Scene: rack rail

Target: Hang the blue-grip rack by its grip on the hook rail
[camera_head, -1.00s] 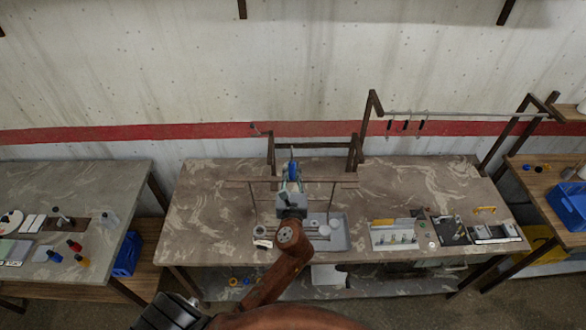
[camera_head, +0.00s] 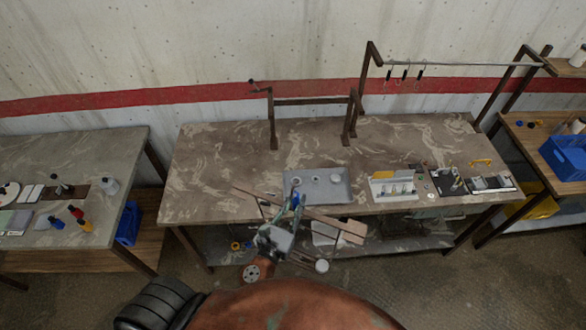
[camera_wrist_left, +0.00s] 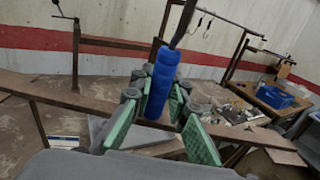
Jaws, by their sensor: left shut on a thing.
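The rack has a long brown bar (camera_head: 340,228) and an upright blue grip (camera_head: 296,200). My left gripper (camera_head: 290,212) is shut on the blue grip, and the rack is held up near the table's front edge. In the head view the bar slants, its right end nearer to me. In the left wrist view the green finger pads (camera_wrist_left: 155,115) stand on both sides of the blue grip (camera_wrist_left: 160,85), with the bar (camera_wrist_left: 60,92) crossing behind. The hook rail (camera_head: 455,64) is a thin bar at the back right with several hooks (camera_head: 405,75). My right gripper is not in view.
A low brown stand (camera_head: 312,100) is at the table's back, left of the hook rail. A grey tray (camera_head: 340,185) lies just beyond the rack. Boxes and small parts (camera_head: 395,187) crowd the right front. The table's left part (camera_head: 210,175) is clear.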

